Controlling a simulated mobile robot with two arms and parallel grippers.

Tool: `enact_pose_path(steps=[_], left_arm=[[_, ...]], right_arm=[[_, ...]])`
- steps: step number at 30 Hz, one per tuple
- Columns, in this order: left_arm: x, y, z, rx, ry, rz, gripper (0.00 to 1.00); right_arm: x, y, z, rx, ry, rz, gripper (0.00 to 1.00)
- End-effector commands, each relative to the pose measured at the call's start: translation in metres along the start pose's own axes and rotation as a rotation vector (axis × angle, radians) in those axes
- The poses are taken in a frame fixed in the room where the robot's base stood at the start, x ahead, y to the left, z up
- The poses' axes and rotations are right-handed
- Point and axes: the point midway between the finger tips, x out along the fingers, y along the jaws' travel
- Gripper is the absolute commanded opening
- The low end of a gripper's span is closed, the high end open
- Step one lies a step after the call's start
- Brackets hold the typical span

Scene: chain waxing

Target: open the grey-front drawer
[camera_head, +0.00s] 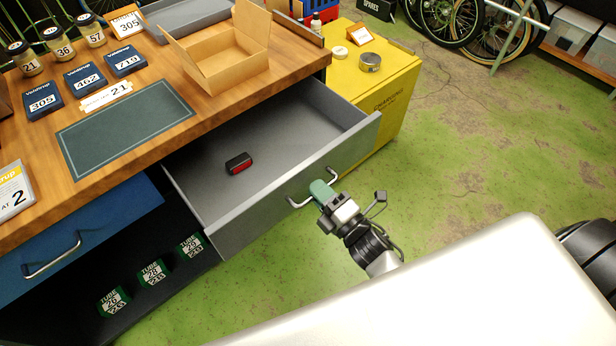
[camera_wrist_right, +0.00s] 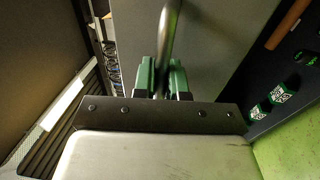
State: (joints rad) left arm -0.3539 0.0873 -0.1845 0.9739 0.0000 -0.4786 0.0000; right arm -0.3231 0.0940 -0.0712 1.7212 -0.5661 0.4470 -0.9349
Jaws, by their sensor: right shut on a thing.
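The grey-front drawer (camera_head: 290,198) stands pulled out from under the wooden workbench in the head view. A small black and red object (camera_head: 239,163) lies inside it. Its bar handle (camera_head: 297,203) is on the front panel, and my right gripper (camera_head: 321,190) is shut on it, with green fingers around the bar. In the right wrist view the handle (camera_wrist_right: 169,40) rises between the green fingers of the gripper (camera_wrist_right: 163,77), before the grey front. My left gripper is in neither view.
A blue drawer (camera_head: 80,235) is closed at the left, above a shelf with several green tube boxes (camera_head: 151,273). A yellow cabinet (camera_head: 385,95) stands just behind the drawer's right side. An open cardboard box (camera_head: 225,55) is on the workbench (camera_head: 150,60).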

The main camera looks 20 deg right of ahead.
Motion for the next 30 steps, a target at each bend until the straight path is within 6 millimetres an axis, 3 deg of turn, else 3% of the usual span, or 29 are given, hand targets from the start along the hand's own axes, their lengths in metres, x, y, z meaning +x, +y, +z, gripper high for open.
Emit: enact_pose_path(steps=[3, 9, 25, 26, 30], left_arm=[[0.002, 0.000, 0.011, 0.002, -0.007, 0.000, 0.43], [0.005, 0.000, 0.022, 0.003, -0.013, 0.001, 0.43], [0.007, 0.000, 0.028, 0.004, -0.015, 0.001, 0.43], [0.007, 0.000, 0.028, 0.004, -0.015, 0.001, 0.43], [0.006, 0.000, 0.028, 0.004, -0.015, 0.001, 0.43]], right_arm=[[-0.020, 0.004, 0.000, 0.001, -0.001, -0.003, 0.00], [-0.041, 0.008, 0.000, 0.001, -0.001, -0.001, 0.00], [-0.050, 0.009, 0.000, 0.000, -0.001, 0.001, 0.00], [-0.050, 0.009, 0.000, 0.000, -0.001, 0.001, 0.14], [-0.050, 0.009, 0.000, 0.000, -0.001, 0.001, 0.35]])
